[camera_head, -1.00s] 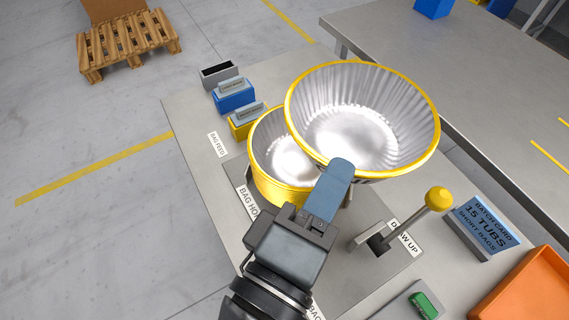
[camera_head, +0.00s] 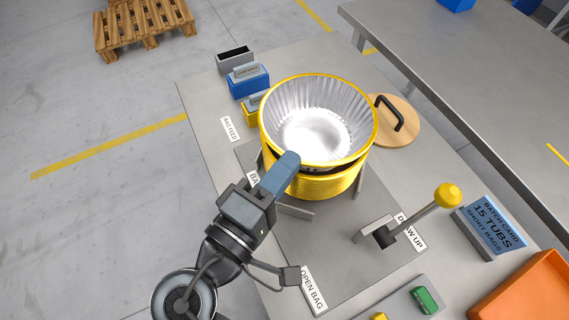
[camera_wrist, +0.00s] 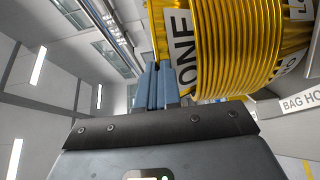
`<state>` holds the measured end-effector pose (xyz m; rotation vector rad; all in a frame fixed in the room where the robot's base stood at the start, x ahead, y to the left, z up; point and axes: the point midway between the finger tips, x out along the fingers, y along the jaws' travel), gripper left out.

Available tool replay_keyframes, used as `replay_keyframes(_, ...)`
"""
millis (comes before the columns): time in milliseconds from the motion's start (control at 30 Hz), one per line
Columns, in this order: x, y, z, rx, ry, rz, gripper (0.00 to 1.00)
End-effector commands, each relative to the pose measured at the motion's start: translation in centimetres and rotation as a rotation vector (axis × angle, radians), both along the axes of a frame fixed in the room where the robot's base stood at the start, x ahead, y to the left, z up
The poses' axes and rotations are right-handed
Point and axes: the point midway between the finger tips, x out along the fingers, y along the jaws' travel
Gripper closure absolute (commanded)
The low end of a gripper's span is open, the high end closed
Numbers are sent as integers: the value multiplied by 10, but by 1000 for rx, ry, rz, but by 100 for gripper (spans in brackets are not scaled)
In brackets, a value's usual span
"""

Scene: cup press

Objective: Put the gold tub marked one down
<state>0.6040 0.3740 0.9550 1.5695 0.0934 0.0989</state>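The gold tub marked one (camera_head: 318,125) has a yellow rim and a silvery pleated inside. It stands about upright in the head view, over or partly inside a second gold vessel (camera_head: 335,185) on the station. Whether it rests there is unclear. The wrist view shows its ribbed gold side (camera_wrist: 235,50) and the white label ONE (camera_wrist: 186,60). My gripper (camera_head: 282,170) is at the tub's near left rim. Its blue fingers (camera_wrist: 160,85) are close together at the tub's wall and appear shut on it.
A lever with a yellow knob (camera_head: 447,195) stands right of the tub. A round wooden lid (camera_head: 398,125) with a black handle lies behind it. Blue and grey bins (camera_head: 248,80) stand at back left. A batch card (camera_head: 494,225) and an orange tray (camera_head: 530,292) are at right.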

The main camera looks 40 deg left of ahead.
Motion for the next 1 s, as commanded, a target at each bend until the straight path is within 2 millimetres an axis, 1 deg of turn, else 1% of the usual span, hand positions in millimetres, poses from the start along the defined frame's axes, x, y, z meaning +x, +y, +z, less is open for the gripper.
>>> replay_keyframes(167,0,0,0,0,0,0,100)
replay_keyframes(600,0,0,-12,-1,0,-1,100)
replay_keyframes(700,0,0,-11,0,0,0,100)
replay_keyframes(733,0,0,-11,-1,0,0,93)
replay_keyframes(800,0,0,-11,-1,0,0,87)
replay_keyframes(967,0,0,-11,-1,0,0,71)
replay_keyframes(1000,0,0,-11,-1,0,0,71)
